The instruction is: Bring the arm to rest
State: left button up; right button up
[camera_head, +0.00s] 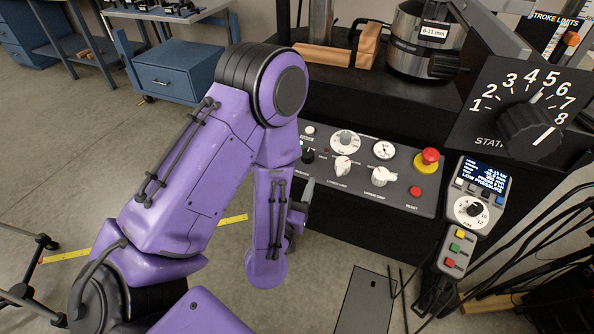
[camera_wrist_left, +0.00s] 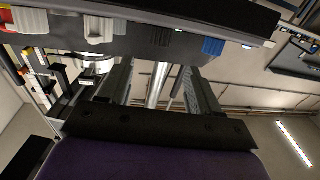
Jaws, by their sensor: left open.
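My purple left arm (camera_head: 185,170) comes in from the left and bends down in front of the machine's control panel (camera_head: 400,196). My left gripper (camera_head: 299,212) is at the panel's left front edge, partly hidden behind the purple forearm. In the left wrist view the two dark fingers of the left gripper (camera_wrist_left: 160,85) stand apart with nothing held between them. The panel's underside and knobs show above them in that view. I cannot tell if the gripper touches the panel. My right gripper is not in view.
The panel carries knobs and a red emergency button (camera_head: 430,157). A pendant with a display (camera_head: 482,178) hangs at the right, near a large dial (camera_head: 530,130) and black cables. A blue drawer cabinet (camera_head: 178,75) stands behind at the left. The floor left of the arm is mostly open.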

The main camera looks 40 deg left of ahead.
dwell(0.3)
pick_arm(q)
jog(key=s+d+f+n+g+h, duration=0.1)
jog(key=s+f+g+h, duration=0.15)
jog(key=f, duration=0.45)
jog(key=s+d+f+g+h, duration=0.1)
jog(key=f+g, duration=0.3)
jog(key=f, duration=0.3)
jog(key=s+a+f+g+p, duration=0.1)
jog(key=s+f+g, duration=0.3)
jog(key=s, duration=0.4)
jog(key=s+a+f+n+g+p, duration=0.1)
jog(key=s+f+g, duration=0.3)
jog(key=s, duration=0.5)
jog(key=shift+a+f+n, duration=0.3)
jog(key=shift+a+f, duration=0.6)
jog(key=shift+y, duration=0.25)
